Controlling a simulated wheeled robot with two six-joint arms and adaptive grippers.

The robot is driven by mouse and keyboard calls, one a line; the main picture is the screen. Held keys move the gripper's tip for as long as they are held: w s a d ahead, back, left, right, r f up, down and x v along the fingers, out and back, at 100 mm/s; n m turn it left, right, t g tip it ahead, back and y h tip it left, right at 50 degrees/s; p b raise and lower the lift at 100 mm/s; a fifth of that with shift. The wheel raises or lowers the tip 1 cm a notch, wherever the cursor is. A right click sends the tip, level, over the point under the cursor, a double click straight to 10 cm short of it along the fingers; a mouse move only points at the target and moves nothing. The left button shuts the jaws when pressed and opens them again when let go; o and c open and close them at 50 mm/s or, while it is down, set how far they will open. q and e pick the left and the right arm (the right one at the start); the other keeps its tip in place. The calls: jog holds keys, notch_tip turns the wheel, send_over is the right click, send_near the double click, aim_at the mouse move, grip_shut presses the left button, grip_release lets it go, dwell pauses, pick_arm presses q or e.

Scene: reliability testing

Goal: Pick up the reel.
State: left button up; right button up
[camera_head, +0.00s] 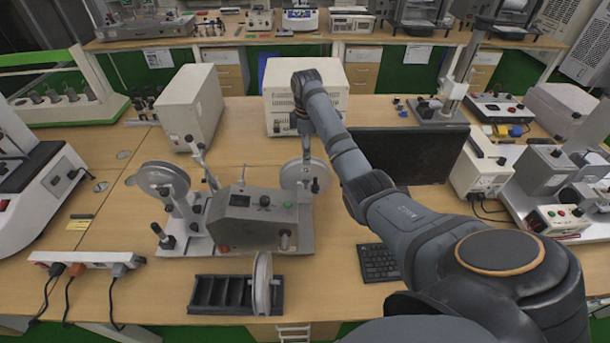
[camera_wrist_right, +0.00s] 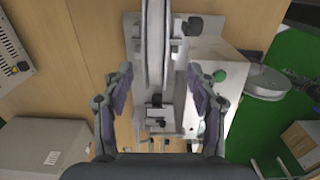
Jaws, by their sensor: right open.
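A pale reel (camera_head: 296,178) stands upright at the right end of the grey winding machine (camera_head: 247,220). In the right wrist view the reel (camera_wrist_right: 153,45) shows edge-on, in line with the gap between the fingers. My right gripper (camera_head: 307,156) is at this reel's upper edge, partly hard to make out in the head view. In the wrist view its two fingers (camera_wrist_right: 160,85) are open, one on each side of the reel's line, with no clear contact. A second reel (camera_head: 160,178) stands at the machine's left. A third reel (camera_head: 262,283) stands upright in a black slotted tray (camera_head: 209,296). My left gripper is not in view.
A beige box (camera_head: 190,105) stands behind the machine, and another box (camera_head: 330,92) stands behind my right arm. A keyboard (camera_head: 378,262) lies to the right. A power strip (camera_head: 88,259) with cables lies at the left.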

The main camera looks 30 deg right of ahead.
aim_at(305, 167)
jog(key=f, duration=0.2)
jog(key=shift+w+d+f, duration=0.3)
jog(key=shift+d+f, duration=0.05)
jog(key=shift+f, duration=0.05)
jog(key=shift+a+f+p, duration=0.1)
jog(key=shift+f+p, duration=0.6)
jog(key=shift+p, duration=0.25)
notch_tip(305, 167, down, 4)
jog(key=shift+a+r+p, duration=0.15)
jog(key=shift+p, duration=0.4)
jog(key=shift+f, duration=0.25)
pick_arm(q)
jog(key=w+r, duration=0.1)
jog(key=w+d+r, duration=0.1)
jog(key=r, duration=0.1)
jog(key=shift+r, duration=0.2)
pick_arm(e)
jog(key=shift+r, duration=0.1)
grip_shut()
